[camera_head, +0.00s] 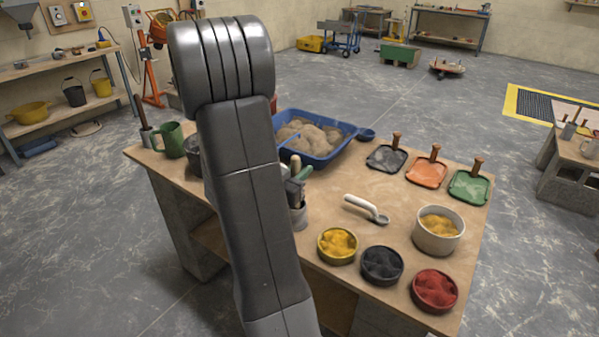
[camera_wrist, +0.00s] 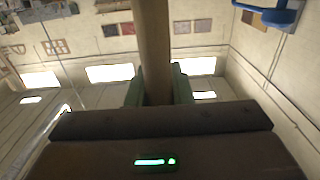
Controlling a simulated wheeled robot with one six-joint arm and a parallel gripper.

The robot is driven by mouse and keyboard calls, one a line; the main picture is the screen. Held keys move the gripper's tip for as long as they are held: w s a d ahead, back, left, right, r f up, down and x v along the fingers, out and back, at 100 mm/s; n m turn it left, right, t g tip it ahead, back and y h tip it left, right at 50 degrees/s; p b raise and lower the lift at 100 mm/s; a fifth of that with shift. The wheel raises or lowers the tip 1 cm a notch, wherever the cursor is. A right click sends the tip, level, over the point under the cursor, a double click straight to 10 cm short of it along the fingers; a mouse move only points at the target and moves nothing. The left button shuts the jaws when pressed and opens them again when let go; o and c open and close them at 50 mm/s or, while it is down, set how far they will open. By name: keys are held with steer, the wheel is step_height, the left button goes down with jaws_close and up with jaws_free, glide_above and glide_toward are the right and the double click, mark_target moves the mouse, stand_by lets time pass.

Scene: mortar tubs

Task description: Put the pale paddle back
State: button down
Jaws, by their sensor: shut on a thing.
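My gripper (camera_wrist: 158,82) has its two green fingers closed on a brown wooden shaft (camera_wrist: 152,40), which I take to be the pale paddle, in the wrist view. In the head view, my arm hides much of the wrist, and my gripper (camera_head: 295,176) shows at its right edge with a pale handle between green fingers. A grey pot (camera_head: 298,216) stands on the table just below it. I cannot tell whether the paddle is inside the pot or in front of it.
A blue tub (camera_head: 340,152) of sand lies behind. Three trowel trays, black (camera_head: 386,158), orange (camera_head: 426,172) and green (camera_head: 468,187), stand at right. A white-handled tool (camera_head: 366,208), a white bucket (camera_head: 438,245) and yellow (camera_head: 337,258), black (camera_head: 382,278) and red (camera_head: 434,304) pigment bowls stand in front.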

steer(key=shift+f, duration=0.15)
steer(key=c, duration=1.3)
jaws_free()
steer(key=shift+r, duration=0.25)
steer(key=v, duration=1.2)
steer(key=shift+b, duration=0.4)
steer(key=shift+d, duration=0.1)
